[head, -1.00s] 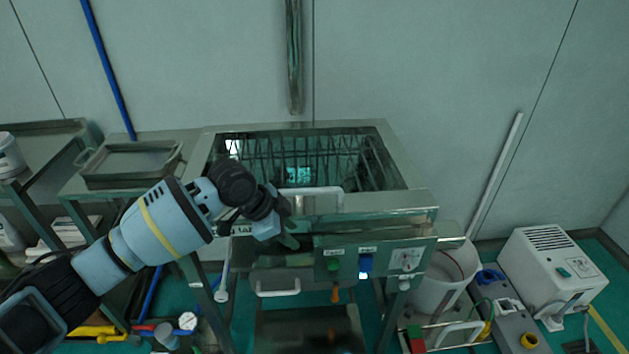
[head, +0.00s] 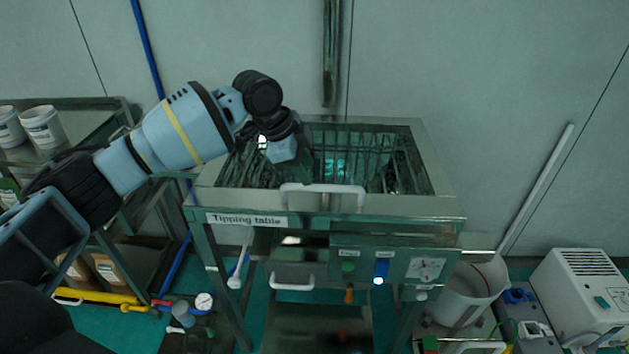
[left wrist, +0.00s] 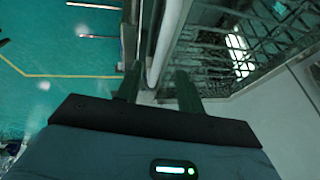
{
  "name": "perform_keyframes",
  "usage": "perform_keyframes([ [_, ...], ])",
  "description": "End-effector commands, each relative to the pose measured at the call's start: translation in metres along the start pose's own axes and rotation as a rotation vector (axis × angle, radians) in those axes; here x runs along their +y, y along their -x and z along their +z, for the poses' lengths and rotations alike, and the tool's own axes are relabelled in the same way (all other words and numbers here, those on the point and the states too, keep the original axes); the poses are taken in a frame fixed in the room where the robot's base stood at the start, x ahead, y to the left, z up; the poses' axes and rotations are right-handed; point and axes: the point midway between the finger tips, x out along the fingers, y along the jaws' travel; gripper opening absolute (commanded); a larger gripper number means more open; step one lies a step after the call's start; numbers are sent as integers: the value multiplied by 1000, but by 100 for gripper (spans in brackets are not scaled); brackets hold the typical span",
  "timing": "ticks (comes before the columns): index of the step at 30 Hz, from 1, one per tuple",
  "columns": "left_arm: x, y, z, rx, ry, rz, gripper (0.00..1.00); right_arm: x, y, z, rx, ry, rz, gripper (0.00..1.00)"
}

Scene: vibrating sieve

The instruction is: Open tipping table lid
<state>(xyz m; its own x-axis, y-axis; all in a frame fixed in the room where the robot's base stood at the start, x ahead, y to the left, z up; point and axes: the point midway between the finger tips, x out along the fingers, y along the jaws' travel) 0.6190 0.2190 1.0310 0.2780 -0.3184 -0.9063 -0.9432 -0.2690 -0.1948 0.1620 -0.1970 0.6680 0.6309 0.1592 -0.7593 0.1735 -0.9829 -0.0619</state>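The tipping table (head: 450,207) is a steel cabinet with a label on its front. Its lid is a framed panel through which a grid shows. A white bar handle (head: 322,187) runs along the lid's front edge; a pale bar, apparently this handle, shows in the left wrist view (left wrist: 168,35). The lid lies flat. My left gripper (head: 304,170) is above the lid, just behind the handle's left end. In the left wrist view its two fingers (left wrist: 158,88) are apart, with the bar lying between them in the picture. I cannot tell whether they touch it. My right gripper is not visible.
Below the lid is a control panel (head: 392,266) with a green button, a blue switch and a dial. A lower white handle (head: 292,282) is left of it. A white bucket (head: 468,292) and a white machine (head: 582,290) stand right. Shelves with buckets (head: 42,127) stand left.

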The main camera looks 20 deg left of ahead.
Motion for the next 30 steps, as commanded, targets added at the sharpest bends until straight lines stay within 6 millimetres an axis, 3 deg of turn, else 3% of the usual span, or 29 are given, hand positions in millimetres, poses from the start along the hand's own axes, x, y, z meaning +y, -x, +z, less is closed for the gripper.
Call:
perform_keyframes([
  [9, 0, -45, 0, -1, 1, 1, 38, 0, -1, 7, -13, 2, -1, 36],
  [22, 0, -54, 0, 0, 0, -1, 38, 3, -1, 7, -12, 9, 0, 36],
  [30, 0, -53, 0, 0, 0, -1, 3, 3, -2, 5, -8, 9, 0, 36],
])
